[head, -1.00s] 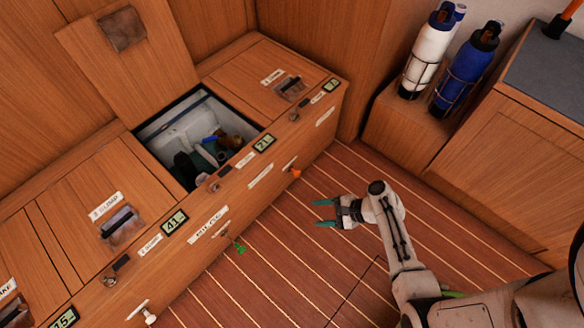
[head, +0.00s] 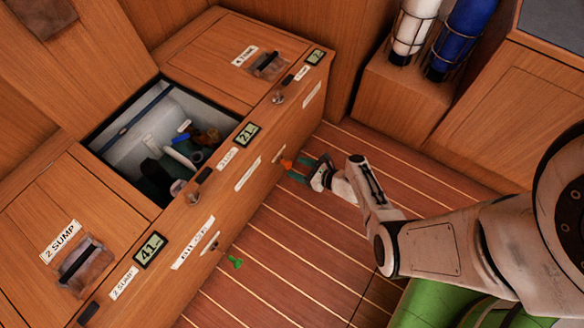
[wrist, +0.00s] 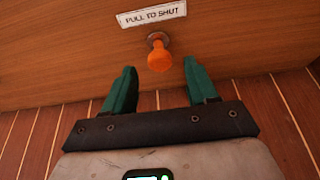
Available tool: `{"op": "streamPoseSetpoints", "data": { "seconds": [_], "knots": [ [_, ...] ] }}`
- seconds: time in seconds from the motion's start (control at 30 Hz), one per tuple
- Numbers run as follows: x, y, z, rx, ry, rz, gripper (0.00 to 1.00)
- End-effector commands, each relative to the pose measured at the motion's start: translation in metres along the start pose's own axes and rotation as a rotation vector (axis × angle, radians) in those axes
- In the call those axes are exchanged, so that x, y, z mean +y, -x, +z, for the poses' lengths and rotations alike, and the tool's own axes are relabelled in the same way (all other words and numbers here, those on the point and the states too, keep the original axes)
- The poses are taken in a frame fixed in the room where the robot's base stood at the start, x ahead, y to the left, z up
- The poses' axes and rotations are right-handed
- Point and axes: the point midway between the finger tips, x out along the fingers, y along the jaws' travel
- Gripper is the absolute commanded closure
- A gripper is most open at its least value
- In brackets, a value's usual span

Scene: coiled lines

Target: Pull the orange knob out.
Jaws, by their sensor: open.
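The orange knob (wrist: 159,58) sticks out from the wooden front panel on a short metal stem, below a "PULL TO SHUT" label (wrist: 152,13). In the head view the orange knob (head: 286,164) is small, at the panel's right part. My gripper (wrist: 158,88) is open, its two green fingers pointing at the panel. In the head view my gripper (head: 296,168) is right beside the knob. I cannot tell whether a finger touches it.
A green knob (head: 235,262) sticks out of the same panel, nearer the camera. An open compartment (head: 125,128) in the bench top holds several items. White (head: 414,25) and blue (head: 458,38) bottles stand at the back right. The striped floor (head: 310,228) is clear.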

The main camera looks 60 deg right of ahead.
Motion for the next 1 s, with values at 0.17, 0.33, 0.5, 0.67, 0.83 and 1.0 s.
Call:
{"op": "streamPoseSetpoints", "data": {
  "seconds": [0.17, 0.33, 0.5, 0.67, 0.83, 1.0],
  "knots": [
    [0.0, -0.026, -0.002, -0.001, 0.002, 0.001, 0.42],
    [0.001, -0.035, -0.001, 0.0, 0.001, 0.001, 0.42],
    [0.0, -0.036, 0.0, 0.001, 0.001, 0.0, 0.42],
    [0.0, -0.036, 0.0, 0.001, 0.001, 0.0, 0.46],
    [0.0, -0.035, 0.0, 0.0, 0.002, 0.0, 0.62],
    [0.0, -0.035, 0.0, 0.0, 0.002, 0.001, 0.79]
  ]
}}
